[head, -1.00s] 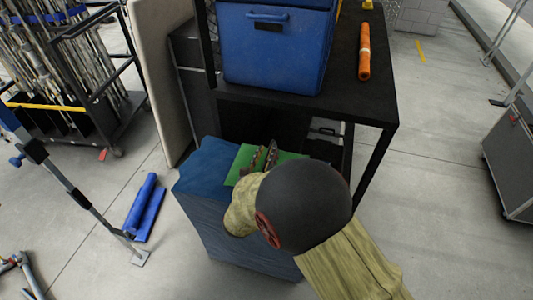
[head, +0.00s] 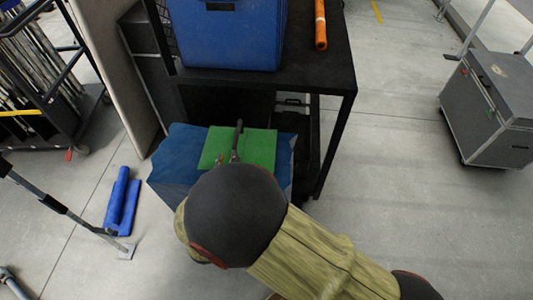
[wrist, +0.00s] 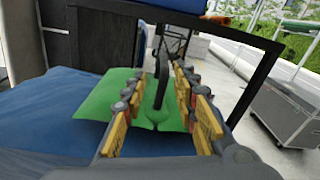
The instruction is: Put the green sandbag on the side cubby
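The green sandbag (head: 262,149) lies flat on top of a blue-covered block (head: 170,158), with its dark handle (head: 238,136) standing up. It also shows in the wrist view (wrist: 97,103), with the handle (wrist: 162,75) upright between my fingers. My gripper (wrist: 160,88) is open, its yellow-padded fingers on either side of the handle with gaps visible. In the head view, my dark wrist hides most of the gripper and the near part of the bag. The black cart (head: 340,85) stands just behind the block, with an open lower space under its top.
A blue bin (head: 230,40) and an orange roll (head: 320,25) sit on the cart top. A grey case (head: 485,110) stands at right. A blue roll (head: 122,200) and a stand lie or stand on the floor at left.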

